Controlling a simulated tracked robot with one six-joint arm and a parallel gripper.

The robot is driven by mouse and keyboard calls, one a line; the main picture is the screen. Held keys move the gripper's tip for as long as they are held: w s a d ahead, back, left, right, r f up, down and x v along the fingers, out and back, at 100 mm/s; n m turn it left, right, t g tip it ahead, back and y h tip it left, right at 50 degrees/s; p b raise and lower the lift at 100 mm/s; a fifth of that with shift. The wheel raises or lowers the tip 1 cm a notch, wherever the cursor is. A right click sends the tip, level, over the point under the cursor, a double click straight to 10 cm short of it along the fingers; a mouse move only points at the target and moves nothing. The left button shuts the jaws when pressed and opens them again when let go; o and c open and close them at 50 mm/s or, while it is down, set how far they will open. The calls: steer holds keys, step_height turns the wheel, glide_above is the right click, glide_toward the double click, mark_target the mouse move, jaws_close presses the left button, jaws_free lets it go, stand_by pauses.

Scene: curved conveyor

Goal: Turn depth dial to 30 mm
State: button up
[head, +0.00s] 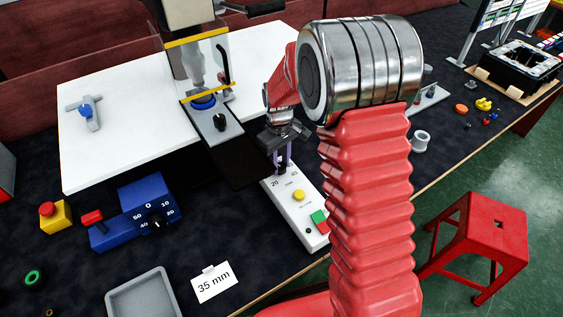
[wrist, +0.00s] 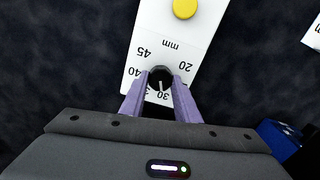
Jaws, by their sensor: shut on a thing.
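The depth dial (wrist: 160,74) is a small black knob on a white control panel (head: 286,212). In the wrist view, printed numbers 45, 20 and 30 surround it, with "mm" beside it. A pale pointer line on the knob points toward the 30. My gripper (wrist: 159,84) has its two purple fingers shut on the knob, one on each side. In the head view my gripper (head: 283,160) reaches down to the panel's far end, and its fingers mostly hide the dial.
The panel carries a yellow button (head: 299,195) and a green-and-red switch (head: 319,221). A blue box with another dial (head: 150,205), a grey tray (head: 143,296) and a drill press over a white table (head: 110,150) stand left.

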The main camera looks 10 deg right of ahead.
mark_target(280, 165)
steer(key=shift+w+r, duration=0.2)
steer(key=shift+w, duration=0.05)
steer(key=o, duration=1)
steer(key=shift+s+f, duration=0.15)
steer(key=shift+o, duration=0.2)
step_height(280, 165, up, 14)
steer(key=shift+f, duration=0.15)
